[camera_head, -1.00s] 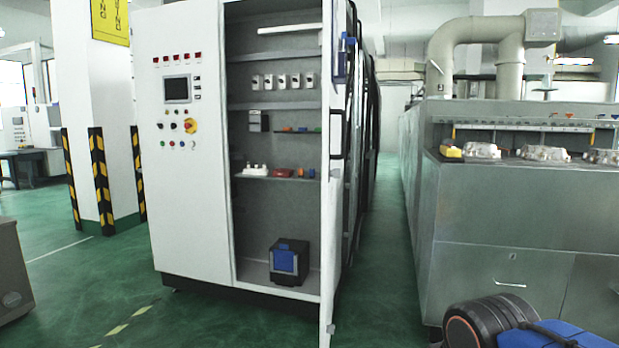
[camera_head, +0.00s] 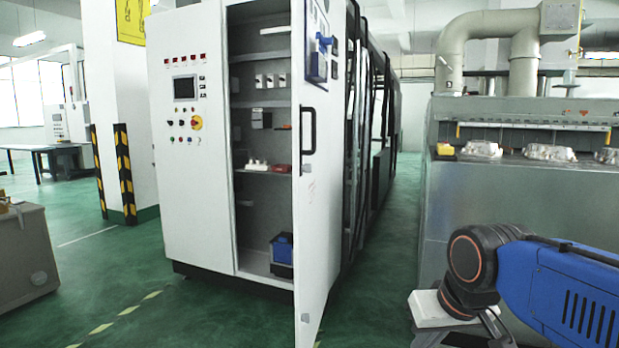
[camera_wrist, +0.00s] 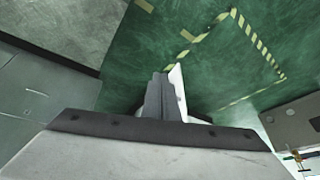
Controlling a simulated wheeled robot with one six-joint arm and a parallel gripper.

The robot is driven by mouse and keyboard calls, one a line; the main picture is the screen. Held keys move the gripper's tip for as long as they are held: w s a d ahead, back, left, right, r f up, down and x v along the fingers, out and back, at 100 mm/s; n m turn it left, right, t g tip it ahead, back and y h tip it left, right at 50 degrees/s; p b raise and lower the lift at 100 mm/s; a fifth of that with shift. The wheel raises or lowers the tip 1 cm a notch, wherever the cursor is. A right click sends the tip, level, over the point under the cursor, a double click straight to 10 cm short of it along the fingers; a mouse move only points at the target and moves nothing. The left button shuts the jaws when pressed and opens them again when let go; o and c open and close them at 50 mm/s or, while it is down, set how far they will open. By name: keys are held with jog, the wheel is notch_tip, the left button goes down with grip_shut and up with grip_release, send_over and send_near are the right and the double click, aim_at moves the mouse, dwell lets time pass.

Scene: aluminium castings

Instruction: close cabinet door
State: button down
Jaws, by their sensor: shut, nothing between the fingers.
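The white electrical cabinet (camera_head: 187,195) stands left of centre in the head view. Its white door (camera_head: 318,215) is partly open, with the hinge side at the right and the free edge towards me. The door's outer face shows a black handle (camera_head: 307,130) and hides the right part of the shelves. My gripper (camera_wrist: 160,92) is shut and empty in the wrist view, pointing over green floor. A pale sliver beside its fingers is too unclear to name.
A grey machine (camera_head: 520,190) with castings on top stands at the right. An aisle of green floor (camera_head: 385,255) lies between it and the cabinet. A blue container (camera_head: 282,249) sits inside the cabinet. A striped pillar (camera_head: 130,120) and open floor are at the left.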

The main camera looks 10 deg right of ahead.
jog(key=w+a+r+m+y, duration=0.1)
jog(key=w+a+r, duration=0.2)
jog(key=w+r, duration=0.8)
jog(key=w+a+r+m+t+y, duration=0.1)
jog(key=w+a+r, duration=0.2)
jog(key=w+r, duration=0.8)
jog(key=w+a+r+y, duration=0.1)
jog(key=w+a+r, duration=0.2)
jog(key=w+r, duration=0.8)
send_near(299, 189)
notch_tip(299, 189, down, 3)
jog(key=d, duration=0.3)
jog(key=shift+w+a+f, duration=0.15)
jog(key=shift+w+a, duration=0.25)
jog(key=shift+a, duration=0.25)
jog(key=shift+w+a+f, duration=0.2)
jog(key=shift+w+a, duration=0.25)
jog(key=shift+a, duration=0.2)
jog(key=shift+w+a+f, duration=0.15)
jog(key=shift+w+a, duration=0.25)
jog(key=shift+a, duration=0.25)
jog(key=shift+a, duration=0.1)
